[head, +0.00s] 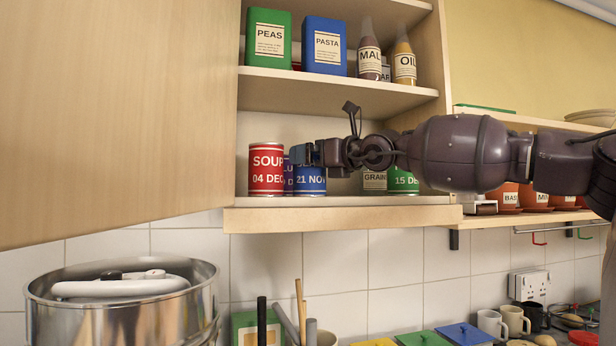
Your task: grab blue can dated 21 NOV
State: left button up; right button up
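The blue can (311,182) marked 21 NOV stands upright on the lower shelf of the open cupboard. My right arm reaches in from the right, and its gripper (303,154) is at the top of this can, covering its upper part. I cannot tell whether the fingers are apart or closed on the can. My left gripper is not in view.
A red SOUP can (267,170) stands just left, with another blue can (289,178) partly hidden between. The open cupboard door (110,110) fills the left. The upper shelf (335,90) is overhead.

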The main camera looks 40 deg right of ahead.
jog(key=shift+r, duration=0.1)
jog(key=c, duration=1.2)
jog(key=shift+s, duration=0.1)
jog(key=shift+a+r, duration=0.1)
jog(key=shift+r, duration=0.05)
